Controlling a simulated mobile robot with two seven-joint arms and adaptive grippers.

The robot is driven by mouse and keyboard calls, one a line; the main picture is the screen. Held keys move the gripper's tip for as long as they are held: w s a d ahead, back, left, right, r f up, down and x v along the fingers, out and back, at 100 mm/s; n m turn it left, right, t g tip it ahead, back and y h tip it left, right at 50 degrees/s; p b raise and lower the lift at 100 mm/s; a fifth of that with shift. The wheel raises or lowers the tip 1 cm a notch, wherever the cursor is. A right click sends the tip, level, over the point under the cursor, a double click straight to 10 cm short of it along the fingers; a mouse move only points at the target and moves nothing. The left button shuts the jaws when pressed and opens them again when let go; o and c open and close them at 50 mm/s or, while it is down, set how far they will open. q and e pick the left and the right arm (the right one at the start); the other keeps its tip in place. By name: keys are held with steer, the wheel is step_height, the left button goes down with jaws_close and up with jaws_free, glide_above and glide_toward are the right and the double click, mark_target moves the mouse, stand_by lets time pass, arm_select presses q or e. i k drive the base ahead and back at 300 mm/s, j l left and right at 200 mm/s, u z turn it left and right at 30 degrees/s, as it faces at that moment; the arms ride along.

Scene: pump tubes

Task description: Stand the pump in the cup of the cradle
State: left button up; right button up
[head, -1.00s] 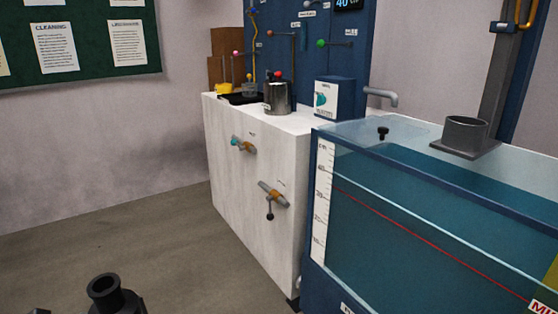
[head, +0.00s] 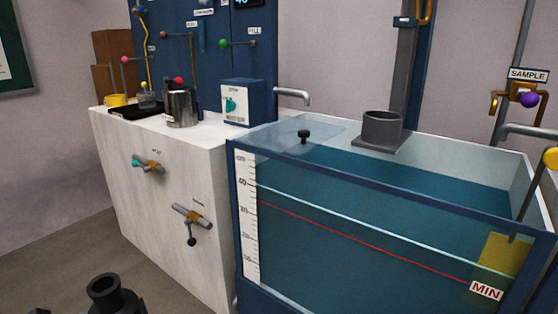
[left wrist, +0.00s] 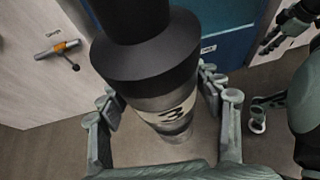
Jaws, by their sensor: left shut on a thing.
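The pump (left wrist: 165,112) is a dark grey and black cylinder with a white band marked "3". In the left wrist view my left gripper (left wrist: 161,98) is shut around its body, one finger on each side. In the head view the pump's black open top (head: 104,290) shows at the bottom left; the rest is cut off. The cradle's grey cup (head: 382,128) sits on a flat plate (head: 368,144) at the tank's back edge, by a grey column. The cup stands well apart from the pump, up and to the right.
A glass-walled tank (head: 350,215) of blue-green water lies below the cup. A white cabinet (head: 150,195) with protruding valves stands to its left, carrying a metal pot (head: 180,108). A spout (head: 295,95) and sample pipes (head: 528,98) stick out. Open floor lies at the lower left.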

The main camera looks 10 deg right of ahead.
mark_target(381, 140)
steer(key=i+j+z, duration=0.15)
steer(key=z, duration=0.2)
steer(key=i+j+z, duration=0.15)
steer(key=j+z, duration=0.25)
steer(key=i+j+z, duration=0.1)
steer(key=j+z, duration=0.75)
steer(key=j, duration=0.15)
steer(key=i, duration=0.05)
